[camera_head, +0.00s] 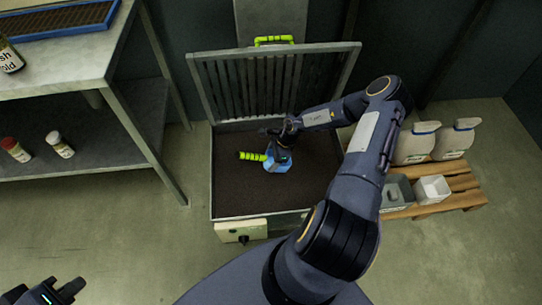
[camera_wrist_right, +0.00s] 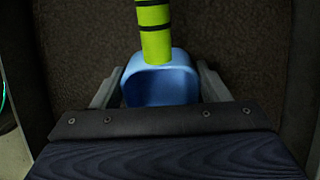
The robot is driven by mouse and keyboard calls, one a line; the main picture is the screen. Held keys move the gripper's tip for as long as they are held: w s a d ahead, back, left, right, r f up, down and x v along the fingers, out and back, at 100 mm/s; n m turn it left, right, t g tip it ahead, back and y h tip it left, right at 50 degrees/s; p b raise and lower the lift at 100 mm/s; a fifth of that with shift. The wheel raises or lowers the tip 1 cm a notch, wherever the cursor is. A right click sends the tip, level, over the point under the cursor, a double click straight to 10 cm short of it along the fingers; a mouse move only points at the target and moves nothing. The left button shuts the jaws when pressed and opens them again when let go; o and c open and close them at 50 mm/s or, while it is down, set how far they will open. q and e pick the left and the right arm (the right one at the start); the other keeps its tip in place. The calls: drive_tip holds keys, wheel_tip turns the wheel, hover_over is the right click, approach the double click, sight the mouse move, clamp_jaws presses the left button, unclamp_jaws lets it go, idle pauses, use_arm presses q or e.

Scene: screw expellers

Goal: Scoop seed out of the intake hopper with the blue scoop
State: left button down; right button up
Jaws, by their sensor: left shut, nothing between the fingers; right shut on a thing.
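The intake hopper (camera_head: 310,211) stands open in the middle of the head view, with dark brown seed (camera_head: 240,190) inside. The blue scoop (camera_head: 277,164) is over the seed near the hopper's middle; its banded yellow-green handle (camera_head: 252,156) points left. My right gripper (camera_head: 283,146) is shut on the scoop's blue body. In the right wrist view the scoop (camera_wrist_right: 160,82) sits between the two fingers, its handle (camera_wrist_right: 154,30) pointing away. I cannot tell whether the scoop touches the seed or holds any. My left gripper (camera_head: 58,290) is shut and empty at the bottom left.
The hopper's slatted grate (camera_head: 215,85) is raised at the back. A steel table (camera_head: 75,60) with a lower shelf stands left. A wooden pallet (camera_head: 462,200) at right bears white jugs (camera_head: 413,146), a grey bin (camera_head: 397,192) and a white container (camera_head: 432,189).

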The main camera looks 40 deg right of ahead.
drive_tip(key=shift+s+d+f+b, duration=0.15)
drive_tip(key=shift+f+b, duration=0.45)
drive_tip(key=shift+f, duration=0.4)
drive_tip(key=shift+d+f+b, duration=0.15)
drive_tip(key=shift+f+b, duration=0.5)
drive_tip(key=shift+f, duration=0.35)
drive_tip(key=shift+s+d+f+b, duration=0.15)
drive_tip(key=shift+f+b, duration=0.45)
drive_tip(key=shift+f, duration=0.4)
drive_tip(key=shift+w+f+b, duration=0.1)
drive_tip(key=shift+f+b, duration=1.2)
drive_tip(key=shift+f, duration=0.45)
